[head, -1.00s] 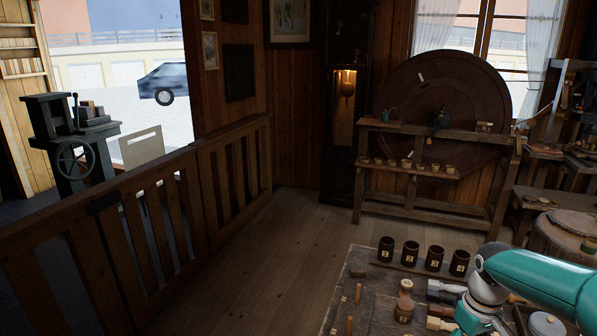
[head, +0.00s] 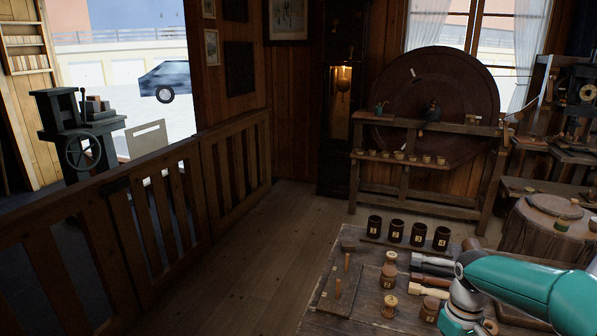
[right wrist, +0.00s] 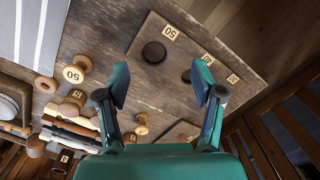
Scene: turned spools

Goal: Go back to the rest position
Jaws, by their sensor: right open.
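My right gripper (right wrist: 161,78) is open in the right wrist view, its two teal and dark fingers apart with nothing between them. It is above the wooden workbench (right wrist: 105,30). In the head view my right arm (head: 530,285) reaches in from the right over the bench; its gripper cannot be made out there. Turned wooden spools stand on the bench, among them a labelled spool (head: 387,277) and a paler one (head: 389,306). My left gripper is not in view.
Several numbered dark cups (head: 396,231) stand in a row at the bench's back. Dark- and pale-handled tools (head: 432,264) lie near my arm. A wooden railing (head: 150,215) stands left; the floor between is clear.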

